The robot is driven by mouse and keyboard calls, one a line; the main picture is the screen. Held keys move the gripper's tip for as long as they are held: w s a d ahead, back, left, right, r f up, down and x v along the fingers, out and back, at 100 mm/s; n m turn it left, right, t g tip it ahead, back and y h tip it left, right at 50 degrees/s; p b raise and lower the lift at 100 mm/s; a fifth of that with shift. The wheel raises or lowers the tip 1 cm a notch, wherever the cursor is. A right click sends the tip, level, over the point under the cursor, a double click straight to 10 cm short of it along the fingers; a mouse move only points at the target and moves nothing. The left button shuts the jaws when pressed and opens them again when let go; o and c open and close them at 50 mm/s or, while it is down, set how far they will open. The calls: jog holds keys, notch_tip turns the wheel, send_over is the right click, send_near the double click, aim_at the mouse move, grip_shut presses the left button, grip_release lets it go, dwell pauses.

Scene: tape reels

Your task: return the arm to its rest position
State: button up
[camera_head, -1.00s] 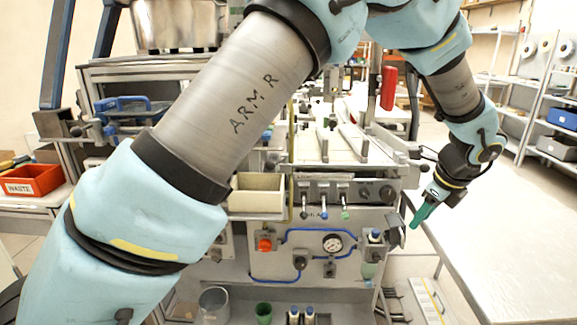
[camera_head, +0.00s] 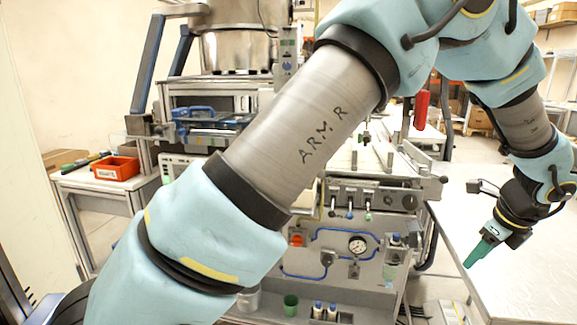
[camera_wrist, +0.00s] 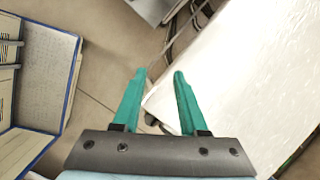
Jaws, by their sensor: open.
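My arm, blue with grey links and marked "ARM R", crosses the head view from lower left to upper right. My gripper (camera_head: 478,254) hangs at the right of the head view, its green fingers pointing down and left, beside the near left edge of the white table (camera_head: 500,290). In the wrist view my gripper (camera_wrist: 160,95) shows two green fingers apart with nothing between them. Below the fingers are the floor and the table's corner (camera_wrist: 240,80).
A machine bench with a gauge (camera_head: 357,244) stands in the middle, partly hidden by my arm. A red bin (camera_head: 116,168) sits on a side table at left. In the wrist view an open blue-edged case or cabinet (camera_wrist: 45,75) lies at left. Bare floor (camera_wrist: 105,60) lies between it and the table.

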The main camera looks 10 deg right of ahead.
jog(key=w+a+r+n+g, duration=0.1)
jog(key=w+a+n, duration=0.4)
jog(key=a, duration=0.4)
jog(key=w+a+r+n+y, duration=0.1)
jog(key=w+a+n, duration=0.4)
jog(key=a, duration=0.5)
jog(key=w+a+r+n+g, duration=0.1)
jog(key=w+a+n, duration=0.4)
jog(key=a, duration=0.4)
jog(key=s+a+n, duration=0.3)
jog(key=a+n, duration=0.5)
jog(key=a, duration=0.5)
jog(key=s+a+n, duration=0.3)
jog(key=a+n, duration=0.5)
jog(key=a, duration=0.5)
jog(key=shift+n+h, duration=0.3)
jog(key=shift+n, duration=0.1)
